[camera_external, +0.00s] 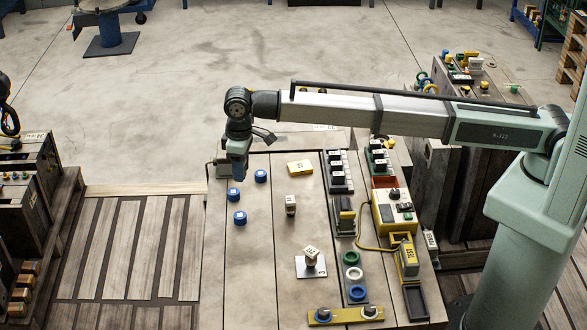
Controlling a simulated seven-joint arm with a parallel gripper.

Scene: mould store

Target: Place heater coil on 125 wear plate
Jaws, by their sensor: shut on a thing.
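My gripper (237,174) points down over the far left part of the work table (265,270). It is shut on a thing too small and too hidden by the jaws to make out. I cannot pick out the heater coil by sight. A yellow labelled block (299,168) lies to the right of the gripper, its marking too small to read. A pale plate (320,270) near the front bears a small light block (311,255). Which thing is the 125 wear plate, I cannot tell.
Blue round pieces (240,218) stand close below and beside the gripper. A small upright block (290,206) stands mid-table. Coloured rings (352,258), a yellow tester (392,211) with a cable and a yellow bar (345,316) fill the right and front. The front left is clear.

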